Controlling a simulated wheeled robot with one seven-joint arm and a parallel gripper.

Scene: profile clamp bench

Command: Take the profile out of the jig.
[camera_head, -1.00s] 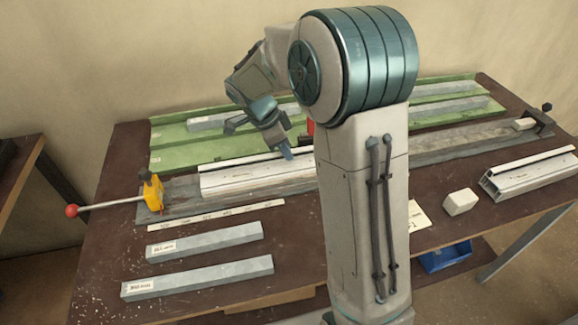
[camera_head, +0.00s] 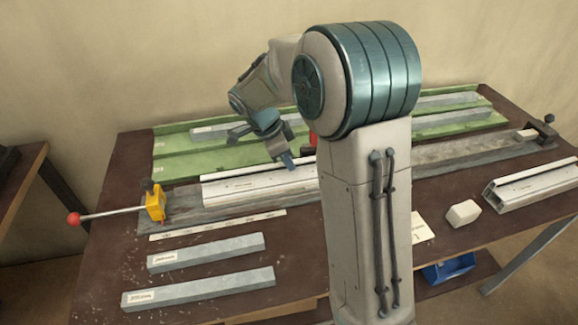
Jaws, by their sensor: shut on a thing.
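A long white profile (camera_head: 240,187) lies along the grey jig base (camera_head: 184,205), its right part hidden behind my arm. My gripper (camera_head: 286,163) points down at the profile's upper back edge and is shut on it; the fingertips are small and partly hidden. The yellow clamp (camera_head: 154,201) stands at the jig's left end, its lever with a red ball (camera_head: 74,219) reaching out to the left. A gap shows between the clamp and the profile's left end. A dark end stop (camera_head: 546,132) with a pale block (camera_head: 526,135) sits at the jig's right end.
A green tray (camera_head: 180,164) with grey bars lies behind the jig. Two labelled grey bars (camera_head: 205,252) lie in front. Another white profile (camera_head: 530,188) and a white block (camera_head: 463,213) lie at right. My arm hides the bench's middle.

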